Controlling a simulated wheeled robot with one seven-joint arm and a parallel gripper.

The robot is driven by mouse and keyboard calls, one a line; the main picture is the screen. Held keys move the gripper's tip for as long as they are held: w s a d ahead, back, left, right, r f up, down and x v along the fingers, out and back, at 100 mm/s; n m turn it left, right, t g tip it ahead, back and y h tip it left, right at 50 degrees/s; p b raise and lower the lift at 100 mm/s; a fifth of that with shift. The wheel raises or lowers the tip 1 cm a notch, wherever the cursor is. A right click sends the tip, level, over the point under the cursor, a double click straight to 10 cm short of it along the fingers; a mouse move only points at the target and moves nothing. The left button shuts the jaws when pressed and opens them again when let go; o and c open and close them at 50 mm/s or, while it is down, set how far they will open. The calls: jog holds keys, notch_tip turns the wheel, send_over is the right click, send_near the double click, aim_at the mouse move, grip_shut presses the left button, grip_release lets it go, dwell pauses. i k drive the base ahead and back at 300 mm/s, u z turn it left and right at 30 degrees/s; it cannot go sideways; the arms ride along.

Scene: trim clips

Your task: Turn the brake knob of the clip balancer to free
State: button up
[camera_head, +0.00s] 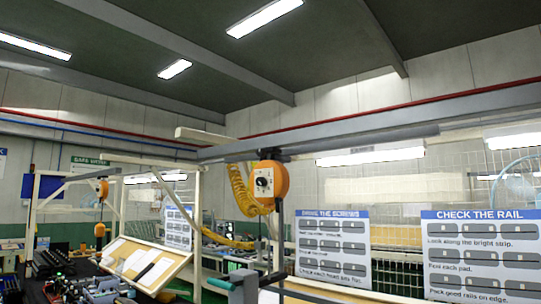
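The clip balancer (280,180) is an orange, rounded housing hanging below the grey overhead rail, near the middle of the head view. Its face carries a pale plate with a small dark brake knob (262,182). The plate's markings and the knob's setting are too small to read. A yellow coiled hose (238,190) hangs at the balancer's left side. I cannot make out my gripper in this view, and nothing is seen touching the knob. A dark upright bar (279,240) stands below the balancer.
A second orange balancer (103,188) hangs from a frame further left. A grey-teal block (243,287) with bars is at the bottom centre. Instruction boards (480,255) stand at right. A sloped board with papers (145,262) and a cluttered bench are at lower left.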

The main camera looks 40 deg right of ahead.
aim_at(261, 153)
jog(key=u, duration=0.4)
jog(key=i, duration=1.5)
jog(key=z, duration=0.7)
